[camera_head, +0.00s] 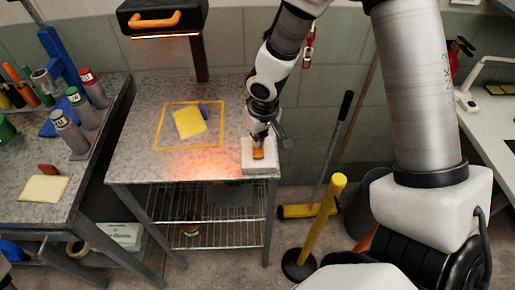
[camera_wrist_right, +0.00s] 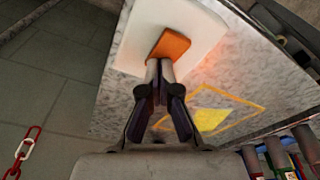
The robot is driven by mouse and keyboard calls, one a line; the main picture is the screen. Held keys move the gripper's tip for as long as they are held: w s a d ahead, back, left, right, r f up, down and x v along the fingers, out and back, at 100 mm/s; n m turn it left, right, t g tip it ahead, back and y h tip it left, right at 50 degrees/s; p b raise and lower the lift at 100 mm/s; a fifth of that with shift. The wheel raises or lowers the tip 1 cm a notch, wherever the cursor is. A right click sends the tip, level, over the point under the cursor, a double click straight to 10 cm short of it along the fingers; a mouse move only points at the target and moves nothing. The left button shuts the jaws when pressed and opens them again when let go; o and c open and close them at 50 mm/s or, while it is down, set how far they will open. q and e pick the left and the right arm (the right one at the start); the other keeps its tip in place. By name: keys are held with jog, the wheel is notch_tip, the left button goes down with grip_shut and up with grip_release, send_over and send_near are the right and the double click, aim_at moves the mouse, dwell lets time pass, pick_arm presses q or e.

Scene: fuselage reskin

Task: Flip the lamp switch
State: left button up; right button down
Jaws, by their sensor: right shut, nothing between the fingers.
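The lamp switch is an orange rocker (camera_head: 258,153) on a white box (camera_head: 260,169) at the front right corner of the metal table. My right gripper (camera_head: 257,141) is shut and empty, its fingertips at the switch. In the right wrist view the shut fingertips (camera_wrist_right: 159,63) meet the near edge of the orange rocker (camera_wrist_right: 171,44), though I cannot tell if they press it. The lamp (camera_head: 160,18) is a black box with an orange handle above the table, and its underside glows orange. My left gripper is not in view.
A yellow sheet (camera_head: 189,121) and a blue item lie inside an orange square outline on the table (camera_head: 128,156). Several labelled cans stand on the left bench (camera_head: 75,204). A yellow post (camera_head: 323,225) and a broom (camera_head: 331,165) stand right of the table.

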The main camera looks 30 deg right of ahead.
jog(key=shift+r+p, duration=2.9)
jog(key=shift+r, duration=0.6)
jog(key=shift+f, duration=0.1)
